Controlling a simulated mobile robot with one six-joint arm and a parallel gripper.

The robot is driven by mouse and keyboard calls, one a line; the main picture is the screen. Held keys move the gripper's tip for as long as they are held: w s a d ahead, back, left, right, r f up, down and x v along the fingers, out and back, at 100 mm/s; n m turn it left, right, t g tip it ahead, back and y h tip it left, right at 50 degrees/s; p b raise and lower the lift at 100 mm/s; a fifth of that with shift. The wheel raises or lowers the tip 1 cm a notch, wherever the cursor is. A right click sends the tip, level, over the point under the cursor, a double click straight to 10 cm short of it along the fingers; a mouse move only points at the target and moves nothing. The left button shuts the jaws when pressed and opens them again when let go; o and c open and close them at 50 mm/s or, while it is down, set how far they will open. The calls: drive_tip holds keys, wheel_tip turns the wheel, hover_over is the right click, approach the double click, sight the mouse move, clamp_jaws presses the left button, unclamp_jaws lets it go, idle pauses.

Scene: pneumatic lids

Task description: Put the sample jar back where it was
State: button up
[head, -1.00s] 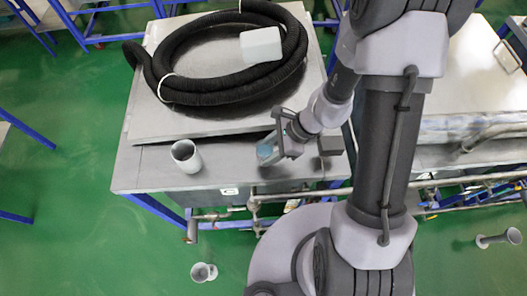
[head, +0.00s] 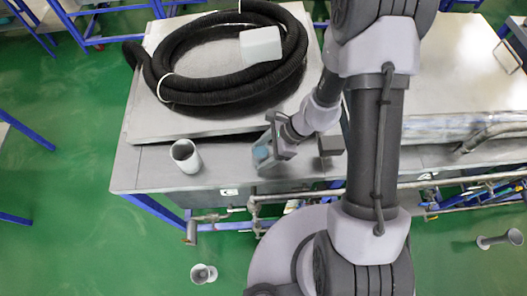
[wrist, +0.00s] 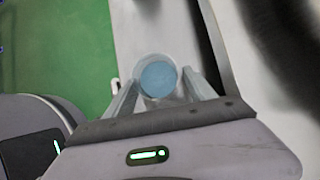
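The sample jar (head: 262,154) is small, with a light blue top, at the tip of my gripper (head: 268,148) over the front part of the grey bench top. In the wrist view the jar (wrist: 158,80) appears as a round blue disc with a pale rim. The two grey fingers of my gripper (wrist: 160,84) reach it from the left and right and appear to touch its sides. The jar's lower part is hidden, so I cannot tell whether its base touches the bench.
A grey open cylinder (head: 186,156) stands left of the jar on the bench (head: 150,172). A dark block (head: 331,145) is to the right. Behind lie a coiled black hose (head: 165,75) and a white block (head: 261,45). Pipes (head: 290,196) run along the bench front.

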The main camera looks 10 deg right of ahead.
drive_tip(key=shift+r+p, duration=0.3)
drive_tip(key=shift+p, duration=0.05)
drive_tip(key=d+r+n+t+h+p, duration=0.1)
drive_tip(key=d+r+n, duration=0.15)
drive_tip(key=r, duration=0.75)
drive_tip(key=d+r+n+p, duration=0.2)
drive_tip(key=d+r, duration=0.1)
drive_tip(key=r, duration=0.6)
drive_tip(key=s+r+n+t+h, duration=0.45)
drive_tip(key=s+r+n, duration=0.6)
drive_tip(key=r, duration=0.55)
wheel_tip(320, 180, down, 25)
drive_tip(key=m+b, duration=0.1)
drive_tip(key=b, duration=2.5)
drive_tip(key=shift+s+d+f+y, duration=0.15)
drive_tip(key=shift+s+y, duration=0.25)
drive_tip(key=shift+y, duration=0.05)
